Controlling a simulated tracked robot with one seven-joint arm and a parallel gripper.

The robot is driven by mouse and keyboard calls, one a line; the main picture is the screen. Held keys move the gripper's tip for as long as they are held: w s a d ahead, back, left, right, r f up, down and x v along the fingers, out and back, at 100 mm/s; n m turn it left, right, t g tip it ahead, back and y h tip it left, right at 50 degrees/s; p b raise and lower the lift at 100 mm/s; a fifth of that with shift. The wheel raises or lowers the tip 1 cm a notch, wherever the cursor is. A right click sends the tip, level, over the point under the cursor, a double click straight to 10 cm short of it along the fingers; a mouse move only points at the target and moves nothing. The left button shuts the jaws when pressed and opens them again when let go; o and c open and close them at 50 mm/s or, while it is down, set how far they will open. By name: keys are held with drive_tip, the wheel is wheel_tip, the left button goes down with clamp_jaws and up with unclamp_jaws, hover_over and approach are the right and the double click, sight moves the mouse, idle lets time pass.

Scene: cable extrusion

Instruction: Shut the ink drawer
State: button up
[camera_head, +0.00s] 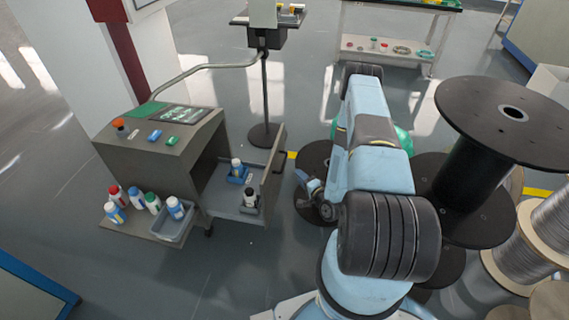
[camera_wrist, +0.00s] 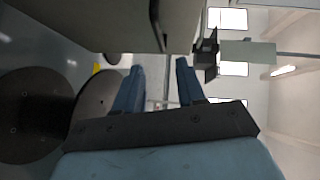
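The ink drawer (camera_head: 218,197) is pulled out to the right of the grey ink cabinet (camera_head: 150,150). Its tall front panel (camera_head: 271,172) stands upright at the outer end. Two bottles on blue and dark bases stand in the drawer: one white and blue (camera_head: 236,167), one dark and white (camera_head: 250,197). My gripper (camera_head: 306,183) is a little to the right of the panel, apart from it in the head view. In the wrist view the two blue fingers of my gripper (camera_wrist: 160,78) are spread with nothing between them. A large grey surface (camera_wrist: 90,22) fills the top left there, probably the panel.
A side shelf with several bottles (camera_head: 145,200) and a grey tray (camera_head: 174,222) is at the cabinet's left front. A post stand (camera_head: 265,95) rises behind the drawer. Large black reels (camera_head: 480,160) crowd the right of my arm. Floor in front of the drawer is clear.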

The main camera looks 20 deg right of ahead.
sight(284, 162)
drive_tip(key=x, duration=1.3)
drive_tip(key=shift+w+f, duration=0.1)
drive_tip(key=shift+w, duration=0.15)
clamp_jaws()
